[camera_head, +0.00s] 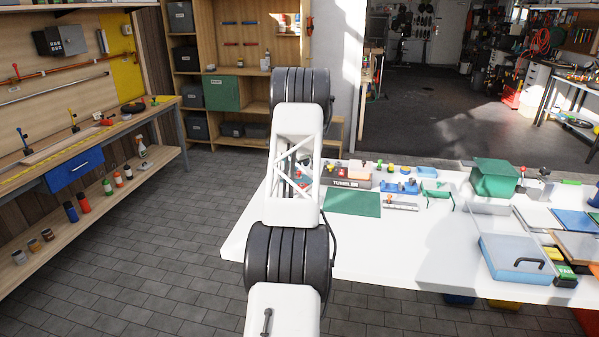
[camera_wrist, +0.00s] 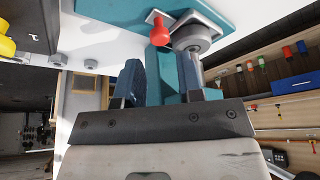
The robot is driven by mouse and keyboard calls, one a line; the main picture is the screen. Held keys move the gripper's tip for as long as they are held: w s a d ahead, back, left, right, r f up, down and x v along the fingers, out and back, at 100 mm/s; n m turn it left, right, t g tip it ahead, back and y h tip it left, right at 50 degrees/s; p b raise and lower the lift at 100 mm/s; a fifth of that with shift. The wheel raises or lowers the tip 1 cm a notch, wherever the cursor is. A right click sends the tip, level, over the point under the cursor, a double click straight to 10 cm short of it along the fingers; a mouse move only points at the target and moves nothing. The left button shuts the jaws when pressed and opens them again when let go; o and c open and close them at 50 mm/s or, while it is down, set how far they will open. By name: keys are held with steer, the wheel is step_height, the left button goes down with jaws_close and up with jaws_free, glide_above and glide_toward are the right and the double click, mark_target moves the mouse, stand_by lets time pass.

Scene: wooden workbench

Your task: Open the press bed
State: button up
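In the wrist view, a teal device (camera_wrist: 115,12) fills the top, with a red knob (camera_wrist: 158,20) and a grey round metal part (camera_wrist: 190,40). I cannot tell which part of it is the press bed. My gripper (camera_wrist: 161,70) has its two dark blue fingers apart. A teal upright part (camera_wrist: 159,58) shows between or just beyond the fingers, and I cannot tell whether they touch it. In the head view, my arm hides the gripper and most of what is near it.
In the head view, the white table (camera_head: 400,245) has clear room at its front. A green mat (camera_head: 352,203), a box marked TUMBLER (camera_head: 352,183), a green bin (camera_head: 494,178) and a light blue case (camera_head: 512,258) are on it. A wooden bench (camera_head: 95,140) stands left.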

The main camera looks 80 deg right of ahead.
steer(key=shift+x, duration=2.5)
jaws_close()
